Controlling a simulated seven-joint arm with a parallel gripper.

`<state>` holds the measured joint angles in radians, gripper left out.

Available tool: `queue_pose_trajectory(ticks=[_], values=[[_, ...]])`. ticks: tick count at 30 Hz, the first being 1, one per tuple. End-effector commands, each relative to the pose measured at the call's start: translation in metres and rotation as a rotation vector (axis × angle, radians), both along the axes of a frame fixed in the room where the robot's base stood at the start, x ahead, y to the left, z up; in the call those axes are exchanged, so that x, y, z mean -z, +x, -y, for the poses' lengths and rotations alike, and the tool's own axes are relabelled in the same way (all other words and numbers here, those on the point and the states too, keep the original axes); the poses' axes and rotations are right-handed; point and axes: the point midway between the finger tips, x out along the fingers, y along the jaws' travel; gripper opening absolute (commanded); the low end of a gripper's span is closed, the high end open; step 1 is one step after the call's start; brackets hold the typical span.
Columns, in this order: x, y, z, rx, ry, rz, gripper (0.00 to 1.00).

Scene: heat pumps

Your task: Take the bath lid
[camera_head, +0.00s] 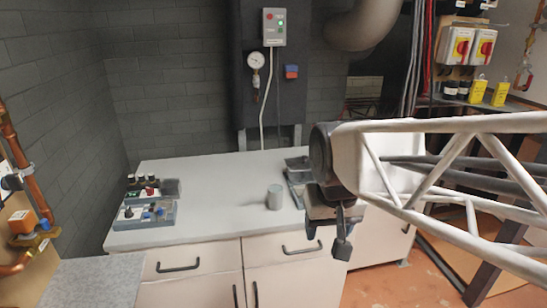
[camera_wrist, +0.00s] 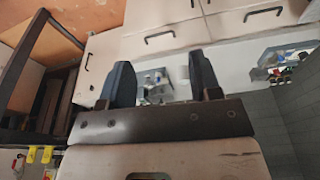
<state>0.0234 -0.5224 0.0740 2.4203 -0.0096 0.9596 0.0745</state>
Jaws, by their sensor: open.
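My gripper (camera_head: 338,225) hangs at the end of my arm, over the right part of the white counter. In the wrist view its two dark fingers (camera_wrist: 160,70) stand wide apart with nothing held between them. A low grey apparatus (camera_head: 296,172) sits on the counter, left of and behind my gripper, partly hidden by it. What seems to be the same apparatus shows between the fingers in the wrist view (camera_wrist: 153,87), some distance beyond them. I cannot tell for sure which part is the bath lid. A small grey cylinder (camera_head: 275,198) stands upright left of my gripper.
The white counter (camera_head: 215,220) is clear between the cylinder and a grey tray (camera_head: 150,215) of small bottles at the left. Drawers with black handles (camera_head: 302,248) are below. A gauge (camera_head: 256,61) and a control box (camera_head: 274,27) are on the back wall.

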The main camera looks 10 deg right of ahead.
Motion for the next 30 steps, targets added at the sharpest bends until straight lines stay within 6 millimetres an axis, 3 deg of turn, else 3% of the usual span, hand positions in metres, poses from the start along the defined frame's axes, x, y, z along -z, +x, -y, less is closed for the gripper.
queue_pose_trajectory(ticks=[15, 30], values=[[-0.035, 0.124, 0.017, 0.129, 0.022, -0.040, 0.58], [-0.042, 0.247, 0.039, 0.254, 0.041, -0.077, 0.58]])
